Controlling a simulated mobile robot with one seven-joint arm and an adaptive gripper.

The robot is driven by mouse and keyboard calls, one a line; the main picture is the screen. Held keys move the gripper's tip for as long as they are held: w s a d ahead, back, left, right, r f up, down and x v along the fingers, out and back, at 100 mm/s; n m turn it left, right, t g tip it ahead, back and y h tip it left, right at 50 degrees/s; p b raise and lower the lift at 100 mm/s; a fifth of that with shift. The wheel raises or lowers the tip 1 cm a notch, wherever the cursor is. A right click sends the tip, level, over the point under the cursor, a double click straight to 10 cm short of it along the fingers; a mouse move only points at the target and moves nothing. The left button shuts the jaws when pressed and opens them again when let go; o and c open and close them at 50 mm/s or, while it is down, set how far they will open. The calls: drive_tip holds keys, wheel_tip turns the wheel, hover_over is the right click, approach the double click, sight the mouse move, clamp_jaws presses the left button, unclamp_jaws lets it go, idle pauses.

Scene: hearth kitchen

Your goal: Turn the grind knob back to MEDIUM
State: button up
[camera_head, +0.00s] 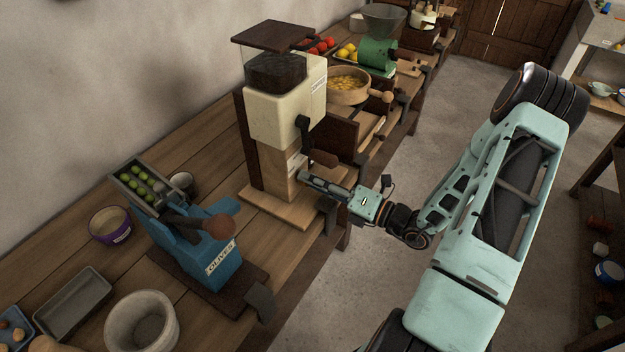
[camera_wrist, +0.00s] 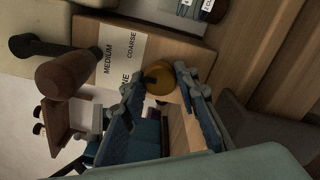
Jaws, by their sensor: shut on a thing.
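The grinder (camera_head: 285,110) is a cream body with a dark hopper on a wooden column. In the wrist view a pale label (camera_wrist: 118,58) on its wooden face reads MEDIUM and COARSE, with a partly covered word ending in NE. The brass-coloured round grind knob (camera_wrist: 158,80) sits beside the label, nearest that partly covered word. My gripper (camera_head: 304,176) reaches the column from the right. Its two fingers are shut on the knob, one on each side. In the head view my gripper hides the knob.
The grinder's crank handle (camera_wrist: 66,76) hangs close to my gripper; its wooden grip also shows in the head view (camera_head: 323,159). A round wooden pan (camera_head: 347,88) is behind. The floor to the right is open.

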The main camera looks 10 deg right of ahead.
drive_tip(key=o, duration=1.1)
drive_tip(key=shift+o, duration=0.2)
drive_tip(key=v, duration=1.2)
